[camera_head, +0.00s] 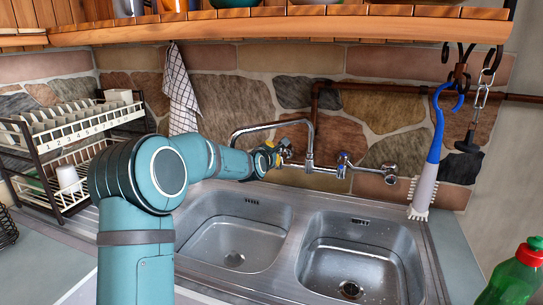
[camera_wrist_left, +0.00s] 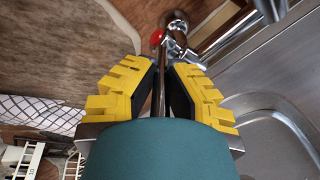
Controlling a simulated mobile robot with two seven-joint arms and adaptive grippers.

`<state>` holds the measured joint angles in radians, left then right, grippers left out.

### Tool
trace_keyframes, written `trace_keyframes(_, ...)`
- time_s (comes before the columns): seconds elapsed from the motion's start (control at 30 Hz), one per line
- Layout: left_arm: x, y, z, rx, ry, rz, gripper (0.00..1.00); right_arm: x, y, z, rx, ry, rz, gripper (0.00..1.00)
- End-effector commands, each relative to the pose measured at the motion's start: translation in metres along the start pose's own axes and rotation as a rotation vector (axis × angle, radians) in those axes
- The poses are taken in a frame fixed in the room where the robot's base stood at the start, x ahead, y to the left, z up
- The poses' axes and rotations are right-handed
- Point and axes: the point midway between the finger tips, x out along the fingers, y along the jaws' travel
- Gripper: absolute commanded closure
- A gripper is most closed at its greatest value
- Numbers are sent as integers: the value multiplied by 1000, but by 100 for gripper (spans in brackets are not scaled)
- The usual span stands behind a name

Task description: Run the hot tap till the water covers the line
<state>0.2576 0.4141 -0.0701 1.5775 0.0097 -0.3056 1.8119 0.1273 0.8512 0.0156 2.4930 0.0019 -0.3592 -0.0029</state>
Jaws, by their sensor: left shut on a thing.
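The chrome mixer tap (camera_head: 310,145) is on the stone wall, its spout (camera_head: 255,126) reaching left over the left basin (camera_head: 230,235). My left gripper (camera_head: 272,156) is at the tap's left end. In the left wrist view its yellow fingers (camera_wrist_left: 162,88) are shut on the hot tap's handle (camera_wrist_left: 161,62), a slim metal bar; a red mark (camera_wrist_left: 157,37) shows just beyond. A blue-marked part (camera_head: 342,158) is on the tap's right side. I see no water stream and cannot make out a line in the basin. My right gripper is out of view.
The right basin (camera_head: 358,248) shows an open drain. A dish rack (camera_head: 60,130) stands at left and a towel (camera_head: 180,90) hangs behind. A blue-handled brush (camera_head: 428,165) and a chain (camera_head: 478,100) hang at right. A green bottle (camera_head: 515,280) stands front right.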

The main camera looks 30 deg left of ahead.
Motion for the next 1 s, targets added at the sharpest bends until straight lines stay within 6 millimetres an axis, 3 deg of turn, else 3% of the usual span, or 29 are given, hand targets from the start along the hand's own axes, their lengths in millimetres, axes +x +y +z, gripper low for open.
trace_keyframes(0.03, 0, 1, -1, 0, 2, 2, 100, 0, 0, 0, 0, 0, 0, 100)
trace_keyframes(0.07, 0, 1, -1, 0, 2, 2, 78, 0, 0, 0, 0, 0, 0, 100)
trace_keyframes(0.1, 0, 1, -1, 0, 2, 2, 64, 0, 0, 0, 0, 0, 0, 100)
trace_keyframes(0.13, 0, 1, -1, -1, 2, 2, 57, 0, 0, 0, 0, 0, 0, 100)
trace_keyframes(0.57, -8, 2, 0, -2, 1, 3, 57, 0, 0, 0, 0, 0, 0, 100)
trace_keyframes(1.0, -87, 2, 0, -1, 1, 4, 57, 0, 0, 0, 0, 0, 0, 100)
